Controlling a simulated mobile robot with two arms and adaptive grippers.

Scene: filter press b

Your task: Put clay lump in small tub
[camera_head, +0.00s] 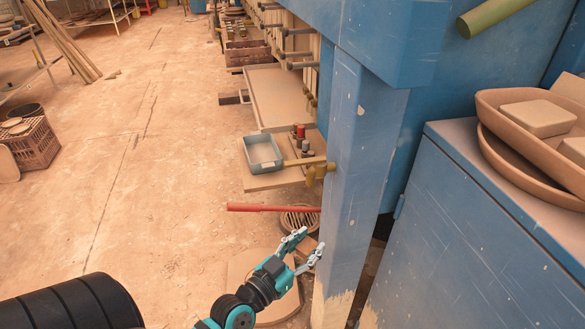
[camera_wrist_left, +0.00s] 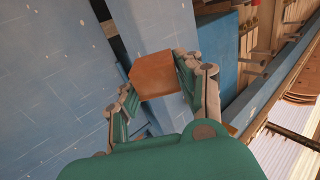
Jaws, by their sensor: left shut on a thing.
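The clay lump (camera_wrist_left: 155,75) is an orange-brown block between the fingers of my left gripper in the left wrist view. My left gripper (camera_head: 309,244) is shut on it, low beside the blue post in the head view. Only a small brown part of the lump (camera_head: 306,250) shows there, behind the fingers. The small tub (camera_head: 263,153) is a blue-grey open box, farther off and a little to the left of the gripper. It stands upright on a tan ledge and looks empty. My right gripper is not in view.
A blue post (camera_head: 354,180) rises right beside the left gripper. A red bar (camera_head: 268,207) lies across between gripper and tub. Small bottles (camera_head: 300,135) stand right of the tub. Brown trays (camera_head: 500,155) sit on a blue cabinet at right. The floor at left is mostly clear.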

